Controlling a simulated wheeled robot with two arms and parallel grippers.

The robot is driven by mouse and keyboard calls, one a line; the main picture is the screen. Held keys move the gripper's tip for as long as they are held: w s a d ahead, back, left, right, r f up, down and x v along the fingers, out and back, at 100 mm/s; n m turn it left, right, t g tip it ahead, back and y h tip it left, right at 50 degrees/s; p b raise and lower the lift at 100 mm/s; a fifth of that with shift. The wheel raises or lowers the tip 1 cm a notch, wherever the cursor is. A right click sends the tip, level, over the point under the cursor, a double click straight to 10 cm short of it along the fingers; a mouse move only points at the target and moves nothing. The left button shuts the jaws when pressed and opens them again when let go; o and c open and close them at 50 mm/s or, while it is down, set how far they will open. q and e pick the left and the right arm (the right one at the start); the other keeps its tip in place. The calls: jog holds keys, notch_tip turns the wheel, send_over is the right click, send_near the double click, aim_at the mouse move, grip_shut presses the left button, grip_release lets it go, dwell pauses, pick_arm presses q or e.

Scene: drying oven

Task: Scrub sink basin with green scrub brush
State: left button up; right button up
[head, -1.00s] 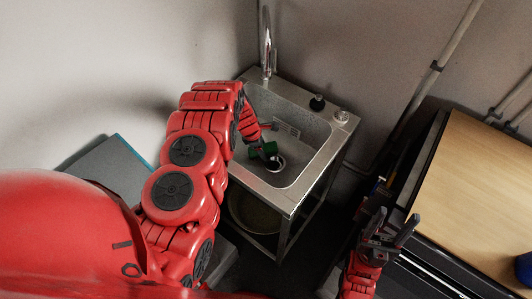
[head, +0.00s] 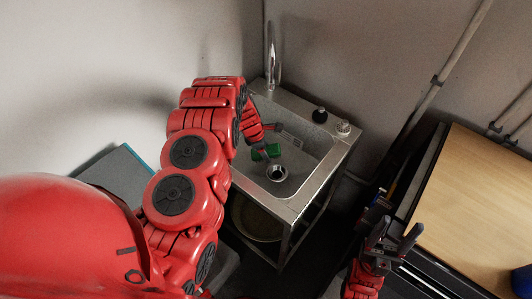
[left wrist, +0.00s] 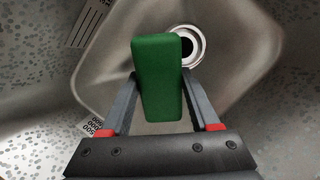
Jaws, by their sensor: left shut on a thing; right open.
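The metal sink basin (head: 306,165) is at the centre right of the head view, with a round drain (head: 277,173) in its floor. My left gripper (head: 262,155) reaches down inside the basin and is shut on the green scrub brush (head: 270,151). In the left wrist view the green brush (left wrist: 158,78) sits between the two fingers, with the drain (left wrist: 188,46) just behind its upper right edge. I cannot tell whether the brush touches the basin floor. My right gripper (head: 393,240) is open and empty, to the right of the sink.
A curved faucet (head: 273,55) rises at the back of the sink. A black knob (head: 320,115) and a metal fitting (head: 343,128) stand on the back rim. A wood-topped cabinet (head: 480,200) is at the right. A round basin (head: 258,220) sits below the sink.

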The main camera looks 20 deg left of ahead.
pick_arm(q)
jog(key=shift+r+p, duration=2.15)
jog(key=shift+r, duration=1.45)
notch_tip(320, 180, up, 8)
jog(key=p, duration=0.7)
jog(key=shift+r+p, duration=0.25)
jog(key=shift+p, duration=0.15)
